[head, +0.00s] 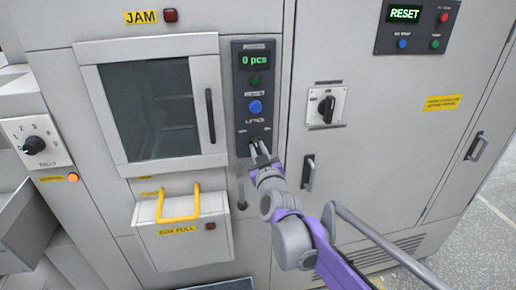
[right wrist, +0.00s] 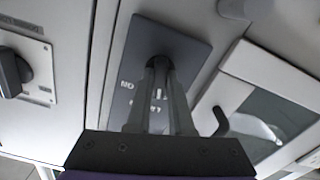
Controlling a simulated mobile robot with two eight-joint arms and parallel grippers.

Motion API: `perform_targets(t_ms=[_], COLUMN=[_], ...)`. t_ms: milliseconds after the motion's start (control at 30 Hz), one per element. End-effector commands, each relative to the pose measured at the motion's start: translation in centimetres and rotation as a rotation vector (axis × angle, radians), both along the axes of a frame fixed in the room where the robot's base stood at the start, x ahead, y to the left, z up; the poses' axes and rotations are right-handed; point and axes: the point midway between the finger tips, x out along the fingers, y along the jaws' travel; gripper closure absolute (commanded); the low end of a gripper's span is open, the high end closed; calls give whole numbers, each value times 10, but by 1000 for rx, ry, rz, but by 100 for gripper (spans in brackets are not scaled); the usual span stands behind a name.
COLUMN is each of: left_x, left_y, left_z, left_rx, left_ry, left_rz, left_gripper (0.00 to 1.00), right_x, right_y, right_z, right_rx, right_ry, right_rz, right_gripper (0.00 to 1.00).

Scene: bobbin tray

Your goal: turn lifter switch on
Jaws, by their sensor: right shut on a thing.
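The lifter switch is at the bottom of a dark narrow panel (head: 240,92) on the grey machine front, under a label that seems to read LIFTER. My right gripper (head: 261,148) reaches up to it and covers most of it in the head view. In the right wrist view my right gripper's two fingers (right wrist: 158,70) are close together on the dark lifter switch (right wrist: 160,50), with partly hidden lettering on the plate beside them. The switch's exact position is hard to tell behind the fingers. My left gripper is not in view.
The panel also has a display reading 0 pcs (head: 257,61) and a blue button (head: 255,107). A windowed door (head: 210,160) is on the left, with a box with a yellow handle (head: 180,215) below. A black rotary switch (head: 326,108) is to the right.

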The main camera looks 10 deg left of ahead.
Motion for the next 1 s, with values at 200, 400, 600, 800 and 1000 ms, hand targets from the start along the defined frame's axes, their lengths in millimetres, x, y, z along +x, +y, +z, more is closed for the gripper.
perform_targets(t_ms=[200,400,600,800,1000], left_x=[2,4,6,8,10], left_y=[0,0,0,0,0], left_z=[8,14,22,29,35], left_rx=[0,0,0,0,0], left_ry=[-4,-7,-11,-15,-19], left_rz=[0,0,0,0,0], left_gripper=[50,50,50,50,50], right_x=[0,0,0,0,0], right_y=[0,0,0,0,0], right_z=[1,2,2,2,1], right_rx=[191,366,538,690,805], right_ry=[80,153,225,289,337], right_rz=[0,0,0,0,0], right_gripper=[100,100,100,100,100])
